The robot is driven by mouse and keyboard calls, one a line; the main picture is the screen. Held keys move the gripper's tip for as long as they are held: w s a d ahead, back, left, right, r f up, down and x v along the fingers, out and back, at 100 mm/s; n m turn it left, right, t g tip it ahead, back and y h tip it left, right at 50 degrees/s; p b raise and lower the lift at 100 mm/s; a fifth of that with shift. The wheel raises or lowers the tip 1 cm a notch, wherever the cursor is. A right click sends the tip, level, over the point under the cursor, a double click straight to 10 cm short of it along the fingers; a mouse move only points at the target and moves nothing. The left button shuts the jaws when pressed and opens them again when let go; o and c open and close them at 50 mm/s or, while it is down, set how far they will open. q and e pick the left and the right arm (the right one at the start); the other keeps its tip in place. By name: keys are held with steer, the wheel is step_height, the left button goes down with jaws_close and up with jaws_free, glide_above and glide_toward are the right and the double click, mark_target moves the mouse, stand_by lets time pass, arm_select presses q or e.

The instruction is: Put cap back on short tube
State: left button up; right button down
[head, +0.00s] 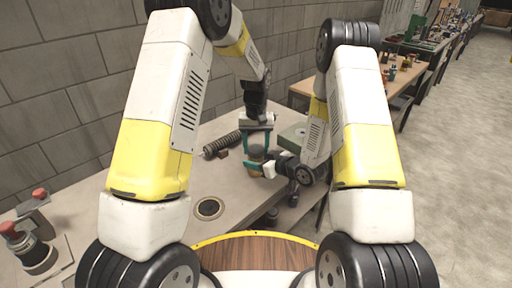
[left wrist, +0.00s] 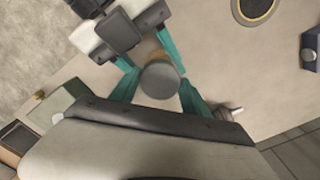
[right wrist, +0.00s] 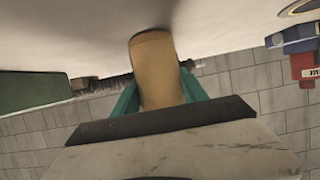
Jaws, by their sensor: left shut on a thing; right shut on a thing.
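The short tan tube (head: 256,168) is held upright above the grey table, and its side fills the middle of the right wrist view (right wrist: 157,72). My right gripper (head: 262,170) is shut around the tube from the right side. The round grey cap (left wrist: 160,81) is at the tube's upper end, in line with it; it also shows in the head view (head: 257,150). My left gripper (head: 257,143) comes from above with its teal fingers shut on the cap. I cannot tell whether the cap is seated or just above the rim.
A dark ribbed rod (head: 222,146) lies on the table behind the grippers, with a green box (head: 295,133) to the right. A black disc with a tan ring (head: 209,209) lies on the clear front part. Red-topped devices (head: 37,250) stand at far left. A block wall is behind.

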arm_select(q)
steer(key=o, duration=1.6)
step_height(320, 180, up, 12)
arm_select(e)
steer(key=c, duration=0.5)
jaws_free()
